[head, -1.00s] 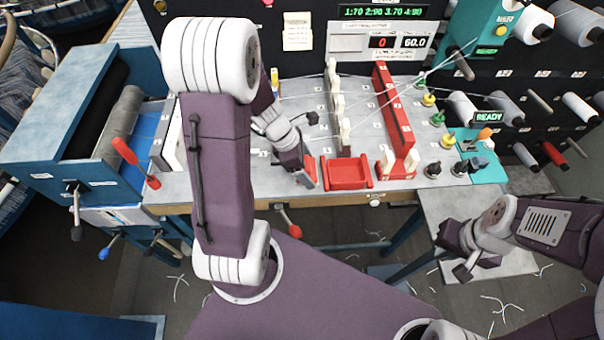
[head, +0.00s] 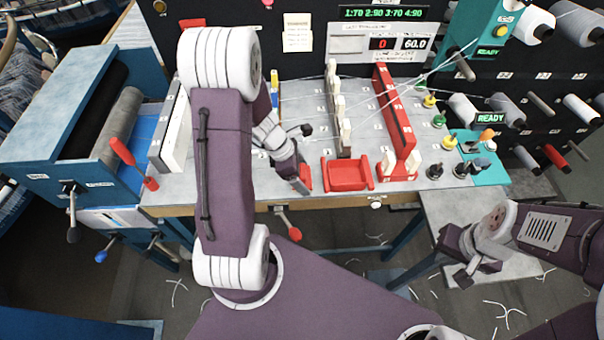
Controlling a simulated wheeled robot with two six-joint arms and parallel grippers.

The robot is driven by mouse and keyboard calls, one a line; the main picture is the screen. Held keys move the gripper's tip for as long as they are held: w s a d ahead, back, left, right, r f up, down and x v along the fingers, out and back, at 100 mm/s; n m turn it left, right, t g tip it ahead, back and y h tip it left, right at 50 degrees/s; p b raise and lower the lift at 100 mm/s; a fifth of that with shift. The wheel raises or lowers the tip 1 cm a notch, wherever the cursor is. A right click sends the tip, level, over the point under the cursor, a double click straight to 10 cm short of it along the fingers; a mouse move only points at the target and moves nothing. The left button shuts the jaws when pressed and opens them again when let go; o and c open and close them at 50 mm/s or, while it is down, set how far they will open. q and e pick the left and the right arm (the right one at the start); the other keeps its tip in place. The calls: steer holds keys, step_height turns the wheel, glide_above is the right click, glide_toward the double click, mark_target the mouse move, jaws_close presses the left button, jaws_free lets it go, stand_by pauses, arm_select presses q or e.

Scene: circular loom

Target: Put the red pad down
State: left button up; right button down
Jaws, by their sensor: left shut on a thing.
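My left gripper (head: 301,184) is over the front edge of the bench, just left of the red tray (head: 347,187). It is shut on the red pad (head: 307,174), of which only a small strip shows beside the fingers. The rest of the pad is hidden by the gripper, and I cannot tell whether it touches the bench. The red tray looks empty. My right gripper (head: 459,262) hangs low at the right, away from the pad; its finger gap is not clear.
A tall red numbered rack (head: 394,110) and a row of white pegs (head: 338,120) stand behind the tray. Several knobs and a teal holder (head: 487,168) are at the right. A red-handled lever (head: 122,152) stands at the left. The grey bench (head: 225,192) has bare room at the front left.

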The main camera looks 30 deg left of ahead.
arm_select(q)
steer(key=shift+f, duration=0.25)
steer(key=o, duration=1.8)
steer(key=shift+r, duration=0.1)
steer(key=shift+o, duration=0.2)
steer(key=p+v, duration=0.1)
steer(key=v, duration=0.5)
steer(key=p+v, duration=0.1)
steer(key=v, duration=0.2)
steer(key=shift+w+p, duration=0.35)
steer(key=shift+w, duration=0.05)
steer(key=shift+s+d+r+m, duration=0.15)
steer(key=shift+s+r+m, duration=0.05)
steer(key=shift+r+m, duration=0.2)
steer(key=s+d+m+g+y, duration=0.1)
steer(key=s+d+m+y, duration=0.2)
steer(key=m, duration=2)
steer(key=s+d, duration=0.4)
steer(key=shift+y, duration=0.3)
